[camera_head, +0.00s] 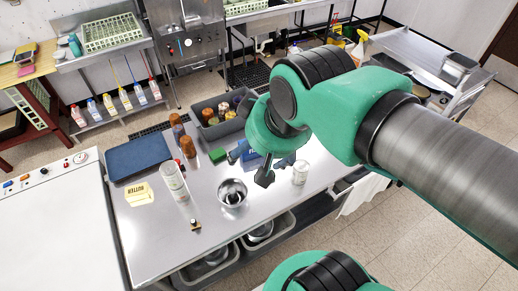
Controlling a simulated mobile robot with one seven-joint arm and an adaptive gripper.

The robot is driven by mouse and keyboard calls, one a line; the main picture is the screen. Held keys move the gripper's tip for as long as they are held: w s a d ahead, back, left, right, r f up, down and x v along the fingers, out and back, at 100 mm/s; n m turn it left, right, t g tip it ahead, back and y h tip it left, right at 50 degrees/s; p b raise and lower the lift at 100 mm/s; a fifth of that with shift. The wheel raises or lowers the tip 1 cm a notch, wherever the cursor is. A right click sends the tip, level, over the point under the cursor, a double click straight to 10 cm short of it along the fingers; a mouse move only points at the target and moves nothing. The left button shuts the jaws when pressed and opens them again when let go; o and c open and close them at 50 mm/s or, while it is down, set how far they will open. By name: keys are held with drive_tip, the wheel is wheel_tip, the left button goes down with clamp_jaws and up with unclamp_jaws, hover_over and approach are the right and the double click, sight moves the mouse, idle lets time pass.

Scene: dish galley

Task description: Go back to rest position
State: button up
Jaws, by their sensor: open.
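My arm, green with grey links, reaches in from the right over the metal table (152,240). My gripper (264,180) hangs pointing down above the table, between a metal bowl (232,192) and a white can (300,172). It looks empty and apart from both. The arm covers part of the gripper, and its fingers show small and dark.
A white counter (55,230) stands left; tiled floor (400,240) lies right.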

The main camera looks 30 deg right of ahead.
drive_tip(key=shift+s+d, duration=0.1)
drive_tip(key=shift+s, duration=0.3)
drive_tip(key=shift+f, duration=0.1)
wheel_tip(320, 180, down, 15)
drive_tip(key=b, duration=1.5)
